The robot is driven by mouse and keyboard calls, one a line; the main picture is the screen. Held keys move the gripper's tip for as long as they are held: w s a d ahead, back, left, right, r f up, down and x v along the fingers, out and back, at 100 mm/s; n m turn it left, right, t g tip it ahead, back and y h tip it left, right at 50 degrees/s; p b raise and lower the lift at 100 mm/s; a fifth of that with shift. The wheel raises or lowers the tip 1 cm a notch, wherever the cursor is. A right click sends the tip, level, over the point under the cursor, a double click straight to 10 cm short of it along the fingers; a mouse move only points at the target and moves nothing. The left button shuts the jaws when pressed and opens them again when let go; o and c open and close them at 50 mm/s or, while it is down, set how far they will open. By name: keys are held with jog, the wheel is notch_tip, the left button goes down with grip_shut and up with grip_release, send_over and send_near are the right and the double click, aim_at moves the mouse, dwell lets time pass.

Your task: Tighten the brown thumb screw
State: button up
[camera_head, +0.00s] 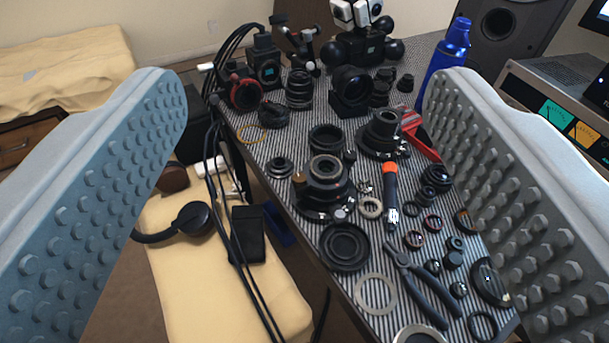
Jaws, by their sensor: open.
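A small brown thumb screw (298,178) sticks out at the left side of a black lens assembly (324,182), which stands on the striped table among many loose parts. How far the screw is screwed in is too small to tell. My gripper (308,95) is wide open. Its two grey studded fingers fill the left and right sides of the view, with nothing between them nearby. The lens assembly and the screw show in the gap, well beyond the fingers and apart from them.
The striped table (300,135) is crowded. Near the assembly are an orange-and-black screwdriver (391,190), black pliers (425,285), a black ring (345,246) and several lens parts. A blue bottle (448,55) stands at the back right. Black cables hang along the table's left edge.

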jog(key=w+n+g, duration=0.2)
jog(key=w, duration=0.1)
jog(key=w+f+n, duration=0.1)
jog(key=w, duration=0.1)
jog(key=shift+w+g, duration=0.15)
jog(key=shift+g, duration=0.25)
jog(key=c, duration=0.5)
jog(key=n+g, duration=1.4)
jog(key=n, duration=0.5)
send_over(299, 177)
notch_tip(299, 177, down, 9)
notch_tip(299, 177, down, 18)
jog(key=shift+r, duration=0.25)
grip_shut()
